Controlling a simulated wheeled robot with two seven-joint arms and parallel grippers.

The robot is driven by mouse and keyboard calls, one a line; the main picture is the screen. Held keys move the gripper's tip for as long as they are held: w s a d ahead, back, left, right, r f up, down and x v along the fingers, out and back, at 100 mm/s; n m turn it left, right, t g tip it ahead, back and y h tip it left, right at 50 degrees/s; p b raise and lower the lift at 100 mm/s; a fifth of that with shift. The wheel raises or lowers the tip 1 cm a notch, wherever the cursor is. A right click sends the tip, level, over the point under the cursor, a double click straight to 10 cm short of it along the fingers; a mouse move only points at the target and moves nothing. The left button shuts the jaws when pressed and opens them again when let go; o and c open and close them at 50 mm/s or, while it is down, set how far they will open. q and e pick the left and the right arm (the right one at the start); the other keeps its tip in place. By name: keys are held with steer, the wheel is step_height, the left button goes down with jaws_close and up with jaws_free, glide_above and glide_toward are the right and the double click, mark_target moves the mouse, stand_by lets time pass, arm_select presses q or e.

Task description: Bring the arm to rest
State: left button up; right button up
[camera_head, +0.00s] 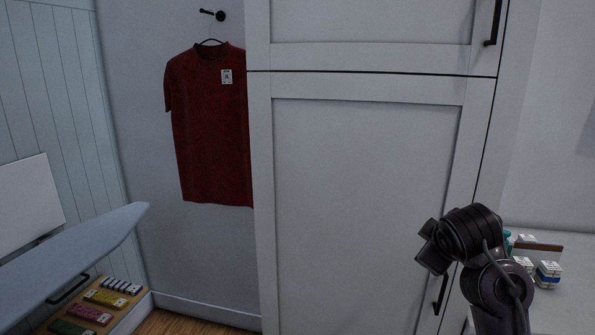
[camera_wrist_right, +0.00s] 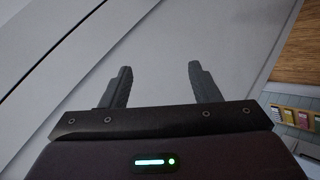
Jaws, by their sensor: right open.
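My right arm (camera_head: 470,245) is raised in front of the tall white cabinet at the lower right of the head view. Its gripper fingers are not clearly visible there. In the right wrist view my right gripper (camera_wrist_right: 158,85) is open, with two dark fingers spread apart and nothing between them. Behind the fingers is a plain pale panelled surface. My left gripper is in neither view.
The white cabinet (camera_head: 360,200) with dark handles fills the middle. A red shirt (camera_head: 212,130) hangs on the wall left of it. An ironing board (camera_head: 80,250) juts in at left above several coloured items (camera_head: 105,298). Small boxes (camera_head: 547,275) stand on the right counter (camera_head: 570,310).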

steer(key=s+a+f+m+g+y, duration=0.1)
steer(key=s+a+f+g, duration=0.1)
steer(key=s+f, duration=0.55)
steer(key=s+a+f+m+g, duration=0.15)
steer(key=s+f, duration=0.35)
steer(key=f, duration=0.6)
steer(key=s+a+f+m+g+y, duration=0.15)
steer(key=s+f, duration=0.25)
steer(key=s, duration=0.5)
steer(key=s+a+f+m+g, duration=0.1)
steer(key=s+a+f+m, duration=0.25)
steer(key=s, duration=0.45)
step_height(320, 180, down, 31)
steer(key=s+d+n+g, duration=0.1)
steer(key=s+g, duration=0.1)
steer(key=s+d+f, duration=0.1)
steer(key=s+f, duration=0.8)
steer(key=s+d+f, duration=0.2)
steer(key=s+f, duration=0.7)
steer(key=s, duration=0.1)
steer(key=shift+d+g, duration=0.3)
steer(key=shift+g, duration=0.1)
steer(key=shift+s, duration=0.1)
